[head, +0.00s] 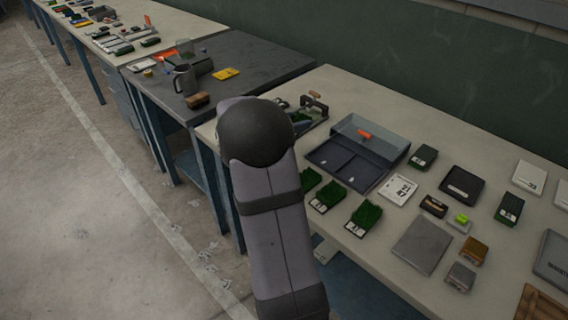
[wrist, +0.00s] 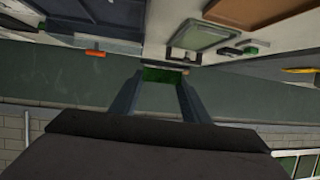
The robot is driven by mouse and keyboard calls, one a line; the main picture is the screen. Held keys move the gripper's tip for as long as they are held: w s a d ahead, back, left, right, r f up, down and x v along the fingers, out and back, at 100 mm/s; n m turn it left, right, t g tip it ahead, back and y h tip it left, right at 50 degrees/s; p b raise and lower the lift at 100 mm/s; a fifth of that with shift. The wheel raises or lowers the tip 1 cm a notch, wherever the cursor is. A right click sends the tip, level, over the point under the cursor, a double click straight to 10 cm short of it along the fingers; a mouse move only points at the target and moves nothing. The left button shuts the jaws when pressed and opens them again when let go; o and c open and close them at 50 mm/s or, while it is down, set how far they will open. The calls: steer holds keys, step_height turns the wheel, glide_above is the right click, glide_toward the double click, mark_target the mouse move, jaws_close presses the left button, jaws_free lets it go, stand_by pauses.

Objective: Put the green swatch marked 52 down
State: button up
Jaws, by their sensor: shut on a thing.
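My gripper (wrist: 160,84) shows in the wrist view with its two fingers closed on a green swatch (wrist: 163,75) at their tips. The swatch is seen nearly edge-on, so its mark cannot be read. In the wrist view the table and its things lie along the top, beyond the fingertips. In the head view my own arm hides the gripper and the held swatch. Other dark green swatches with white labels lie on the pale table, among them a front one (head: 363,217), one left of it (head: 327,197) and one at the right (head: 509,208). Their numbers are too small to read.
A dark tray (head: 345,172) with a clear-sided part and an orange handle stands on the table (head: 390,272). A white card (head: 398,190), a grey plate (head: 421,245), a black box (head: 461,185) and small blocks (head: 473,251) lie to its right. A dark bench (head: 262,58) adjoins at left.

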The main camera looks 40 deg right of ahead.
steer(key=w+a+t, duration=0.1)
steer(key=w+a, duration=0.4)
steer(key=a, duration=0.2)
steer(key=s+m+g, duration=0.1)
steer(key=s+g, duration=0.2)
steer(key=s, duration=0.2)
steer(key=shift+s+d+f+b, duration=0.1)
steer(key=shift+f+b, duration=0.1)
steer(key=shift+f, duration=2.35)
steer(key=shift+s+d+f+b, duration=0.1)
steer(key=shift+f+b, duration=0.05)
steer(key=shift+f, duration=2.4)
steer(key=shift+f, duration=0.15)
steer(key=o, duration=1)
